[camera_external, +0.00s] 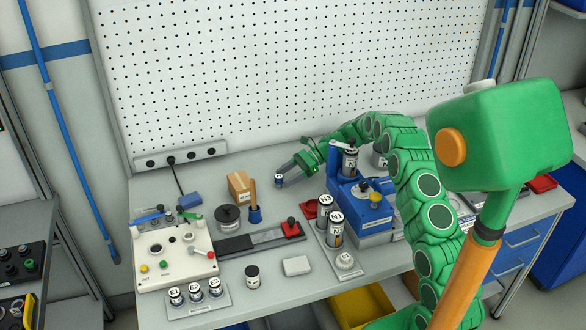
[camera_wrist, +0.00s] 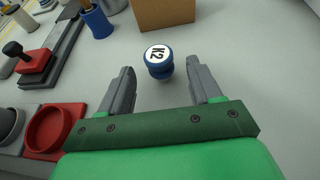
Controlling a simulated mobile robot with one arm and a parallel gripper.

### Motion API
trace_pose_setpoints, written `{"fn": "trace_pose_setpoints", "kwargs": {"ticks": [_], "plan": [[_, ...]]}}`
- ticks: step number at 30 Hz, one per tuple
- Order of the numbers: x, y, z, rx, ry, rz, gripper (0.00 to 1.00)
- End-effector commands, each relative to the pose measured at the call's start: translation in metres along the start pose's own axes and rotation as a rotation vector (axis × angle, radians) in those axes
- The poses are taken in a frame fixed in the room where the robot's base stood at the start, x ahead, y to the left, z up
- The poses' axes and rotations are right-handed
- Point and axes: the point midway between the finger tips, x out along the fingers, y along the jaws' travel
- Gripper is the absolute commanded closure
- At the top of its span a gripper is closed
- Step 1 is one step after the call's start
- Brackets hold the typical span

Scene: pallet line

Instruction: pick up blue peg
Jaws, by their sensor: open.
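The blue peg (camera_wrist: 160,67) stands on the bench with a white top marked K2. In the external view the peg (camera_external: 278,180) is small, right by the fingertips of my gripper (camera_external: 286,172). In the wrist view my gripper (camera_wrist: 160,72) is open, with one grey finger on each side and the peg between or just beyond the fingertips. A clear gap shows on both sides of the peg, and neither finger appears to touch it.
A cardboard box (camera_external: 240,187) stands just beyond the peg. A blue holder with a wooden handle (camera_external: 254,214) and a red dish (camera_wrist: 55,130) lie to the left in the wrist view. A blue fixture (camera_external: 362,215) stands near my arm. The bench right of the peg is bare.

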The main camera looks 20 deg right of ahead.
Motion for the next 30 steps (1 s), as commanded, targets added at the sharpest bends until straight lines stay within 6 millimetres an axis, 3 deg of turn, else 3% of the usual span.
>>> {"fn": "trace_pose_setpoints", "kwargs": {"ticks": [7,16,27,30], "plan": [[0.033,0.000,0.000,0.002,0.001,0.002,0.36],[0.038,-0.001,0.000,0.001,0.000,0.000,0.36],[0.038,-0.001,0.000,0.001,0.001,0.000,0.93],[0.038,-0.001,0.000,0.001,0.001,0.000,0.93]]}}
